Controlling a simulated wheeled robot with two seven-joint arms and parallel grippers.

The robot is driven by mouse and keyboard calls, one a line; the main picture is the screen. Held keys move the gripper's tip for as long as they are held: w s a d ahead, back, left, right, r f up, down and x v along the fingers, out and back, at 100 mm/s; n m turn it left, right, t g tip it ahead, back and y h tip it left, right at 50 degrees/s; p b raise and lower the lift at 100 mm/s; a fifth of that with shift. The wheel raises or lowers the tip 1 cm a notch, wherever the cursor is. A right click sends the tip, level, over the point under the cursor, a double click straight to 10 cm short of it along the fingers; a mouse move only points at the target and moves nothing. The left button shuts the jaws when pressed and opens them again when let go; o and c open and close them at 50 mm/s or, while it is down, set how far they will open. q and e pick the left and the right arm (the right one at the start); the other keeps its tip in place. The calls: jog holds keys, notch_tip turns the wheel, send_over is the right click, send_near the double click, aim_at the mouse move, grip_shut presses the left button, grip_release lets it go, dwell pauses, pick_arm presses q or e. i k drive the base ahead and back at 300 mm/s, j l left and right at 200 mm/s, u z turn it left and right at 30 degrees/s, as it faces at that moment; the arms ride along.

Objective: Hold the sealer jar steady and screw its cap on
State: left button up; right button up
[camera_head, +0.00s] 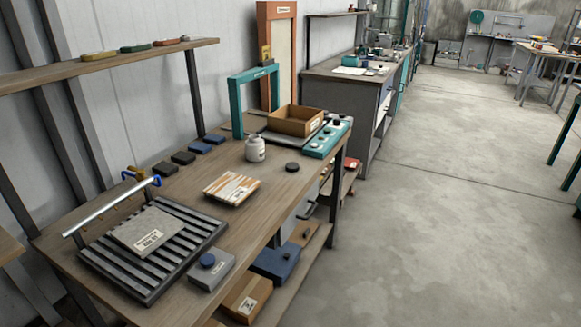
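The sealer jar (255,149) is a small pale jar with a label, standing upright on the wooden workbench near its middle. A dark round disc, which looks like the cap (292,167), lies flat on the bench to the right of the jar, apart from it. The jar's top is too small to make out clearly. Neither of my grippers is in view.
A wooden box (295,121) and a teal control panel (327,138) stand behind the jar. A striped board (231,188) lies in front. A slatted rack (154,247) holds a grey slab (147,230). Bare bench (190,200) surrounds the jar.

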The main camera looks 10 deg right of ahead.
aim_at(255, 146)
jog(key=i+l+u, duration=0.1)
jog(key=u, duration=0.95)
jog(key=i+l+u, duration=0.15)
jog(key=l+u, duration=0.25)
jog(key=l, duration=0.3)
jog(key=l+u, duration=0.4)
jog(key=l, duration=0.3)
jog(key=l+u, duration=0.45)
jog(key=l, duration=0.25)
jog(key=k+l, duration=0.1)
jog(key=l, duration=0.4)
jog(key=k+l, duration=0.1)
jog(key=l, duration=0.85)
jog(key=k+l, duration=0.15)
jog(key=l, duration=0.3)
jog(key=k+l+u, duration=0.1)
jog(key=l, duration=0.4)
